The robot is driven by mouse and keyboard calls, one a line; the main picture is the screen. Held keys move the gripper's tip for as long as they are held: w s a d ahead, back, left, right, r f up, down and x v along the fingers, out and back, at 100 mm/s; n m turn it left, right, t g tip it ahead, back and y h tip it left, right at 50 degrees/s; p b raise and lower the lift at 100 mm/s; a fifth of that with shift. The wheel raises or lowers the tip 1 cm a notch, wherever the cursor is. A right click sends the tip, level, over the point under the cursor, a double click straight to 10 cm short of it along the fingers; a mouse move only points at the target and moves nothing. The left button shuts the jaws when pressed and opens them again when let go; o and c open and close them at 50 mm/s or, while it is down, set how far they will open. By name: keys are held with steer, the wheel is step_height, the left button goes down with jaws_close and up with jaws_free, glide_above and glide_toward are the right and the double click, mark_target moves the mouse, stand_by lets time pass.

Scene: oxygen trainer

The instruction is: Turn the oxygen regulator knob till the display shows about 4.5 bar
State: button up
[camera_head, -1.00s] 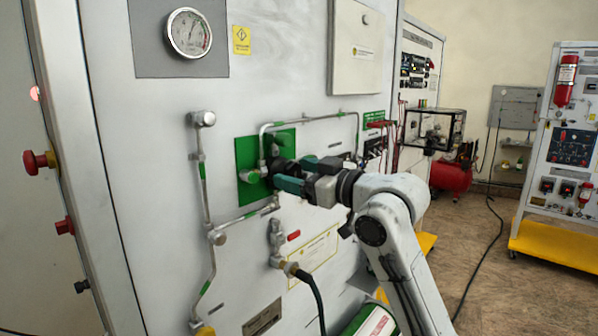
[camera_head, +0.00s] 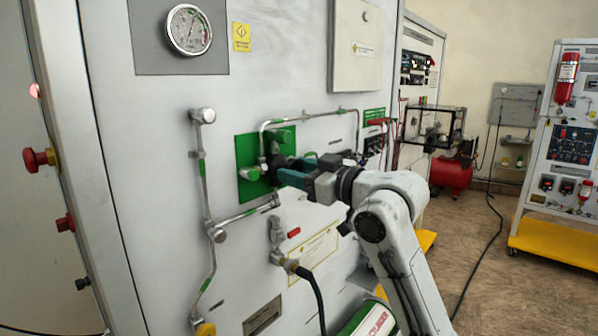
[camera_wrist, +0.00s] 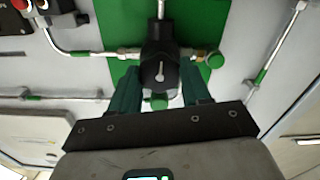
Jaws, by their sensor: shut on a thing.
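The black regulator knob (camera_wrist: 150,76) is on a green plate (camera_wrist: 108,15) on the panel. A pale pointer mark shows on its face in the wrist view. My gripper (camera_wrist: 160,70) is shut on the knob, with one green finger on each side. In the head view my gripper (camera_head: 283,172) reaches the plate from the right and hides most of the knob. The round dial gauge (camera_head: 189,30) is at the upper left of the panel. Its needle and scale are too small to read surely.
Metal pipes (camera_head: 203,165) run beside and above the green plate. A black hose (camera_head: 317,295) hangs from a valve below my gripper. Red buttons (camera_head: 38,159) are at the far left. Open floor (camera_head: 480,260) lies to the right.

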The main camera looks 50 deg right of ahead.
steer(key=shift+m, duration=0.3)
steer(key=o, duration=1.1)
steer(key=shift+c, duration=0.2)
steer(key=shift+s, duration=0.1)
steer(key=s+b, duration=0.2)
steer(key=s, duration=0.8)
steer(key=shift+s+d, duration=0.2)
steer(key=shift+s, duration=0.15)
steer(key=shift+f, duration=0.1)
